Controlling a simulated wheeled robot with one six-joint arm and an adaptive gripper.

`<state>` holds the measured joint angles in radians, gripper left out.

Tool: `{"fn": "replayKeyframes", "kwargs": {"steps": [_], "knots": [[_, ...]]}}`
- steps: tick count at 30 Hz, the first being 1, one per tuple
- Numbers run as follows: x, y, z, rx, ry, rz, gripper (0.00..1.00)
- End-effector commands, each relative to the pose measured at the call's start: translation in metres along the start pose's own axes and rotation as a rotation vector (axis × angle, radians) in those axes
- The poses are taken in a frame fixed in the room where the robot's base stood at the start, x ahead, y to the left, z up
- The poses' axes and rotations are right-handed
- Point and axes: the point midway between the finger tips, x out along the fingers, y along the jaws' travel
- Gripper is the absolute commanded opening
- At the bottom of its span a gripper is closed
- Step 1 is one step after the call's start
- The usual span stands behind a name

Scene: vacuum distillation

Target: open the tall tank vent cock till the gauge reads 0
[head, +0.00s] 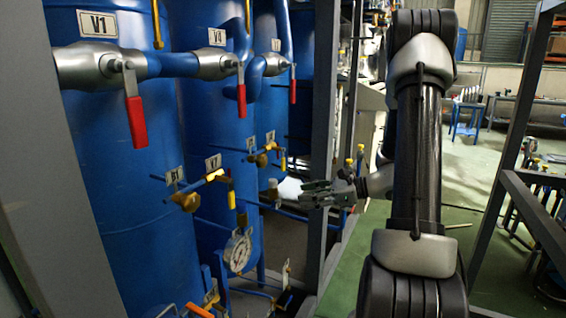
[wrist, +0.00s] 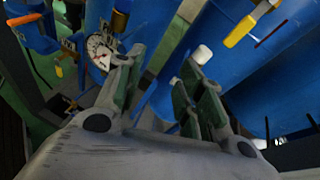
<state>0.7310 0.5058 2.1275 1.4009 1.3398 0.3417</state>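Several tall blue tanks (head: 150,235) stand at the left in the head view. A brass cock with a yellow handle (head: 230,190) sits by tags B1 and V7; a second yellow-handled cock (head: 264,159) is farther back. I cannot tell which is the vent cock. The round white gauge (head: 238,251) is below them; its reading is too small to tell. It also shows in the wrist view (wrist: 99,50). My gripper (head: 303,192) is open and empty, pointing left, right of the cocks and apart from them. In the wrist view, a yellow handle (wrist: 240,31) is beyond my gripper (wrist: 163,60), up and right.
Red-handled valves V1 (head: 137,121) and V4 (head: 241,100) hang on the upper pipes. A white-capped fitting (wrist: 202,54) appears beside the right finger. Grey frame posts (head: 325,100) stand behind my gripper.

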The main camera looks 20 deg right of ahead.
Motion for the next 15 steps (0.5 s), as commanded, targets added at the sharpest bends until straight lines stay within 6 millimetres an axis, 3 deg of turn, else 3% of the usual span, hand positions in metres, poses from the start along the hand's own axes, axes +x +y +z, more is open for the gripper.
{"fn": "replayKeyframes", "kwargs": {"steps": [1,3,6,10,15], "knots": [[0.007,-0.024,0.010,0.049,-0.060,-0.070,0.38],[0.009,-0.053,0.031,0.095,-0.138,-0.158,0.38],[0.008,-0.079,0.052,0.152,-0.225,-0.233,0.38],[0.013,-0.083,0.062,0.209,-0.268,-0.237,0.38],[0.038,-0.088,0.068,0.212,-0.266,-0.233,0.38]]}}
